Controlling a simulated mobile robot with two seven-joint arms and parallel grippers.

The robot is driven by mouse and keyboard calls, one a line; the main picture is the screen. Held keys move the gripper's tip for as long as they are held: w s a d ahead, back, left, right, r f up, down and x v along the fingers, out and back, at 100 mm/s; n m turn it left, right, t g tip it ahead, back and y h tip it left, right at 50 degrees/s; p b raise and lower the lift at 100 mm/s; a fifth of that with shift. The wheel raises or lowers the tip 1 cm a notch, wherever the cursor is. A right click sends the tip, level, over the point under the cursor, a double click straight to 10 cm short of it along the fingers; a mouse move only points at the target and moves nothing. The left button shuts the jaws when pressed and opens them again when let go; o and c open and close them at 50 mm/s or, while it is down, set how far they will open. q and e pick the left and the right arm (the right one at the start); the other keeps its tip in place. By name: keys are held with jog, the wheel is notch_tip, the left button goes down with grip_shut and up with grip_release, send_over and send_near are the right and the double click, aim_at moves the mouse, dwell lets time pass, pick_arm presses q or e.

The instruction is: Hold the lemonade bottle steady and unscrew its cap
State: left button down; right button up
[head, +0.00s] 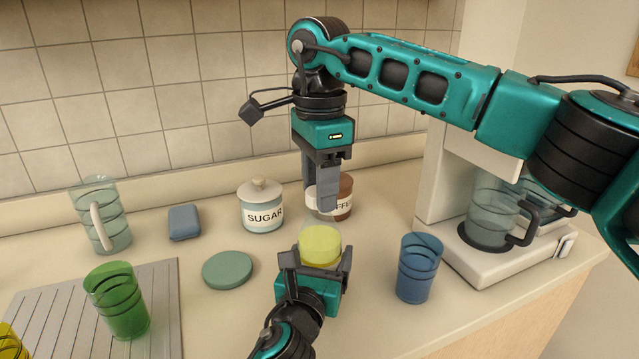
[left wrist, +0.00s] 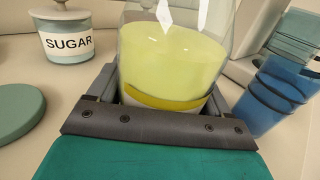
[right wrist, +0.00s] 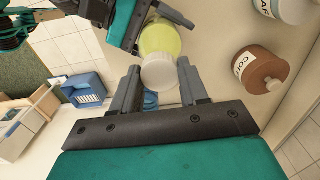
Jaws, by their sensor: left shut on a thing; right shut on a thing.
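The lemonade bottle (head: 320,242) is clear with pale yellow-green drink and stands upright on the counter. In the left wrist view the bottle (left wrist: 172,58) fills the space between the fingers. My left gripper (head: 316,259) is shut around its body from the front. My right gripper (head: 322,207) points down directly above the bottle. In the right wrist view a round white cap (right wrist: 160,72) lies between its fingertips, and it is shut on that cap. The head view hides most of the cap, and I cannot tell whether it still sits on the neck.
A blue cup (head: 417,268) stands close right of the bottle, before the coffee machine (head: 505,255). The coffee jar (head: 344,197) and sugar jar (head: 262,206) are behind. A green disc (head: 228,269) lies left. A green cup (head: 118,300) stands on a ribbed mat (head: 50,308).

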jog(key=n, duration=0.4)
jog(key=shift+n, duration=0.3)
jog(key=shift+r, duration=0.2)
jog(key=shift+r, duration=0.95)
jog(key=shift+r, duration=0.1)
jog(key=shift+r, duration=1.9)
pick_arm(q)
grip_release()
